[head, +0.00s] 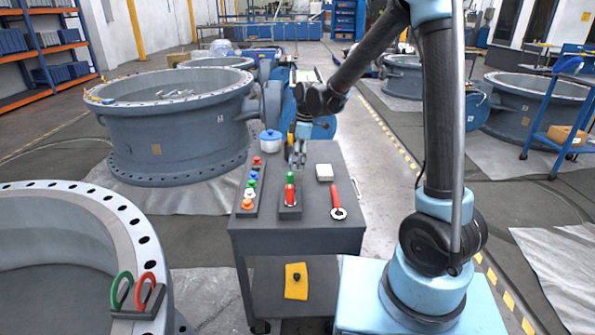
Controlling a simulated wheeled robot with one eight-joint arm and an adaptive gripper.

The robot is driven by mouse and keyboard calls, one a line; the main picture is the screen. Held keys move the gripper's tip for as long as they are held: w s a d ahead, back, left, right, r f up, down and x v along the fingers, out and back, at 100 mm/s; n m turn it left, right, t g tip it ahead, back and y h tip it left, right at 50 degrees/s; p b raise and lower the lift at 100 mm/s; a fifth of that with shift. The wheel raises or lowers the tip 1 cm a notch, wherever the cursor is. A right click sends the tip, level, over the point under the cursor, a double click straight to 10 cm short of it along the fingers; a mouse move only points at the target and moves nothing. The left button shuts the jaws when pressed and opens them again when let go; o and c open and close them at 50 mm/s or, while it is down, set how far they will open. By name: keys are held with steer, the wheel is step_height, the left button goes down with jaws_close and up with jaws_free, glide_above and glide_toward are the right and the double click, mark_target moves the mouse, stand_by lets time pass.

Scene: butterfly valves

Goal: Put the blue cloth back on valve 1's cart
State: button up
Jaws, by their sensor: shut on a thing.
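My gripper (297,163) points down over the far middle of the dark cart (317,222). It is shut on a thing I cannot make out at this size. Its fingertips are close above a small green-topped, red piece (290,190) in a black holder; I cannot tell whether they touch. I see no blue cloth for certain. A blue, cloth-like thing (568,65) is at the top of a blue trolley (545,138) at the far right. A yellow cloth (296,283) with a dark knob on it lies on the cart's lower shelf.
Large valve bodies (178,135) stand at left. Red and green rings (146,291) stand on the nearest one.

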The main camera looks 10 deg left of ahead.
mark_target(298, 176)
steer(key=shift+f, duration=2.25)
steer(key=shift+f, duration=0.15)
steer(key=o, duration=1)
